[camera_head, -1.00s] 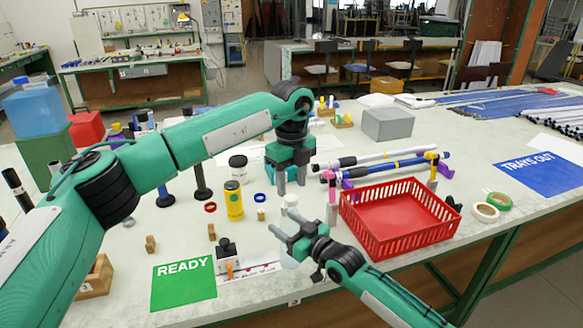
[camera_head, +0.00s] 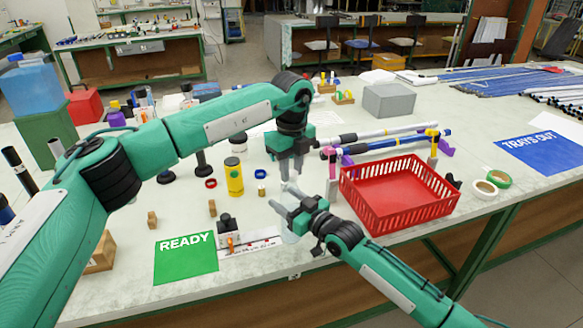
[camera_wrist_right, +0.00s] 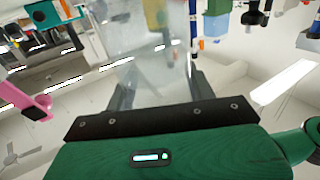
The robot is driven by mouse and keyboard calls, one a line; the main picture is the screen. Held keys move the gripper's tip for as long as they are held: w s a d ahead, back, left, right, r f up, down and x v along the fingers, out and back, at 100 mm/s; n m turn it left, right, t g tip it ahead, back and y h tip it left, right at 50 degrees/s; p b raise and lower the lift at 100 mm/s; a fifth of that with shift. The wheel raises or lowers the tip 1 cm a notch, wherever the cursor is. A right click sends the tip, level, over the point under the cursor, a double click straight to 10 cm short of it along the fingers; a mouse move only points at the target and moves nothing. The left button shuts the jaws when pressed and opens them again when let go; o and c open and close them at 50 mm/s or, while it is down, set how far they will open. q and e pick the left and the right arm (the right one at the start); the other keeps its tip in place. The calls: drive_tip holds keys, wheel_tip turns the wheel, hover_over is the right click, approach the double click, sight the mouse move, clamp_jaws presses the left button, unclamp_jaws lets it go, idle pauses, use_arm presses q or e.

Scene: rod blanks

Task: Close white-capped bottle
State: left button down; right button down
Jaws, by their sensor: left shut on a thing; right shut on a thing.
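My left gripper (camera_head: 290,178) points down over the near middle of the table, its fingers shut on a small white cap (camera_head: 290,187). My right gripper (camera_head: 284,206) is just below it, reaching in from the lower right. It is shut on a clear, see-through bottle, whose pale lower part (camera_head: 290,237) shows beneath the fingers. In the right wrist view the clear bottle (camera_wrist_right: 152,55) stands between the two dark fingers. The bottle's neck is hidden by the grippers, so I cannot tell whether cap and bottle touch.
A red basket (camera_head: 433,209) stands close on the right. A green READY sheet (camera_head: 186,262) lies at the front left. White and blue rods lie behind the basket.

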use_arm(q)
drive_tip(key=m, duration=2.3)
drive_tip(key=shift+f, duration=0.1)
drive_tip(key=m, duration=0.4)
drive_tip(key=shift+m, duration=0.3)
drive_tip(key=c, duration=1)
unclamp_jaws()
drive_tip(key=shift+c, duration=0.2)
